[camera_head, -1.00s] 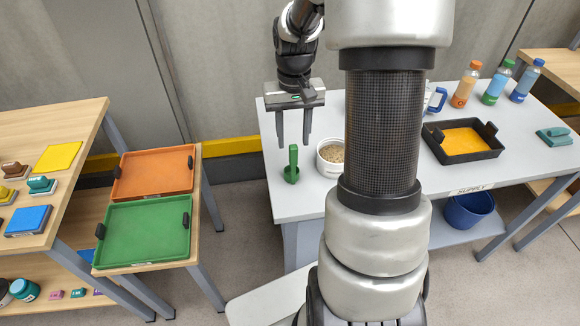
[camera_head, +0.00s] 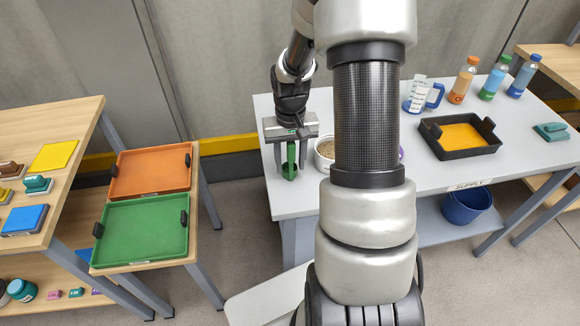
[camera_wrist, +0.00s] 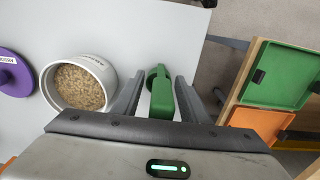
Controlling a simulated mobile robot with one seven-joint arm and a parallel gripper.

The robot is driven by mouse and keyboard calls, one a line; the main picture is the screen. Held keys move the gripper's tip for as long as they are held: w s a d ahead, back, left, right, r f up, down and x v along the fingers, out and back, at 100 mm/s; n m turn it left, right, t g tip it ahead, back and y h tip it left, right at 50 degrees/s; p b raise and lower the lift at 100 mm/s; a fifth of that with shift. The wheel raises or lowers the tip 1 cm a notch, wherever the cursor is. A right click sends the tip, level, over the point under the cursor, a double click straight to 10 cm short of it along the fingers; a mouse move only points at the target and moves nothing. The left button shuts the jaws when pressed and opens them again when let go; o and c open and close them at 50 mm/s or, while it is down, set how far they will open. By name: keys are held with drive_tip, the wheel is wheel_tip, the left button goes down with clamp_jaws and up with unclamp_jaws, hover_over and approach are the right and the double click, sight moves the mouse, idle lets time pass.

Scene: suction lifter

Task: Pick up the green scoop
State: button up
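The green scoop (camera_head: 291,158) stands upright near the left front corner of the grey supply table, its handle pointing up. My gripper (camera_head: 290,167) is lowered over it, with one finger on each side of the handle. In the wrist view the scoop (camera_wrist: 161,100) lies between the two fingers of my gripper (camera_wrist: 158,92). A gap shows between the left finger and the handle, and a narrower one on the right. My gripper is open.
A white bowl of grain (camera_wrist: 80,86) stands close beside the scoop. A purple lid (camera_wrist: 14,74) lies beyond it. The table's left edge is near.

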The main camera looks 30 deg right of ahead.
clamp_jaws()
drive_tip(key=shift+r, duration=0.15)
wheel_tip(320, 180, up, 10)
drive_tip(key=shift+f, duration=0.1)
idle(0.3)
drive_tip(key=c, duration=0.9)
unclamp_jaws()
clamp_jaws()
drive_tip(key=shift+p, duration=0.45)
